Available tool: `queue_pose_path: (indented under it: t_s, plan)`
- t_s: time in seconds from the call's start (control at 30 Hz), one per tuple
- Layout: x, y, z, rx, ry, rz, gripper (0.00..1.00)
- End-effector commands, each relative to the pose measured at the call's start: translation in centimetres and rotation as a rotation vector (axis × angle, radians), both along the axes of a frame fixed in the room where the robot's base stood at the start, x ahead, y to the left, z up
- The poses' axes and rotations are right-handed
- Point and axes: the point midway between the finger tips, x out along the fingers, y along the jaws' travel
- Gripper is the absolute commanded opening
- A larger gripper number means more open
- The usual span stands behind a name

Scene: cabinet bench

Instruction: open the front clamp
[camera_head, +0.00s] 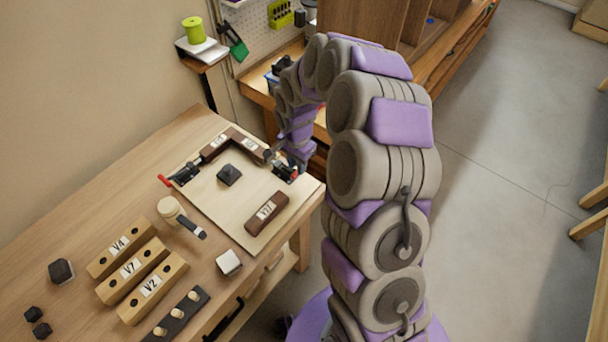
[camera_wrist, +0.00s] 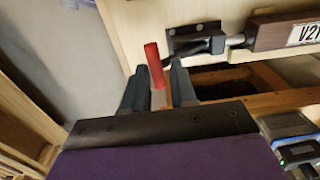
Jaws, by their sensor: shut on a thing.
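A dark metal clamp (camera_wrist: 195,38) with a red handle (camera_wrist: 155,65) is fixed at the edge of the pale board (camera_wrist: 150,20) in the wrist view. Its rod reaches toward a dark brown labelled block (camera_wrist: 290,32). My gripper (camera_wrist: 158,72) has its two dark fingers on either side of the red handle and is shut on it. In the head view this clamp (camera_head: 284,171) is at the board's right corner, and my arm partly hides my gripper there. A second clamp (camera_head: 184,174) with a red handle sits at the board's left corner.
A loose brown labelled block (camera_head: 266,212) and a dark block (camera_head: 229,175) lie on the board. The wooden bench (camera_head: 80,235) also holds a mallet (camera_head: 178,213), labelled wooden blocks (camera_head: 132,270) and a pegged strip (camera_head: 180,312). Open floor (camera_head: 500,170) lies to the right.

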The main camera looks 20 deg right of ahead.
Motion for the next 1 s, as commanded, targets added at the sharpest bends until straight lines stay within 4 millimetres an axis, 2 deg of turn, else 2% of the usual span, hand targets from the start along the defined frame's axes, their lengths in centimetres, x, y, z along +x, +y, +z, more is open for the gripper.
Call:
queue_pose_path:
  t_s: [0.43, 0.73, 1.0]
  plan:
    - [0.5, 0.3, 0.4, 0.002, -0.008, -0.001, 0.19]
    - [1.4, 0.8, 1.5, 0.003, -0.011, -0.001, 0.24]
    - [1.4, 0.9, 1.5, 0.003, -0.009, -0.001, 0.24]
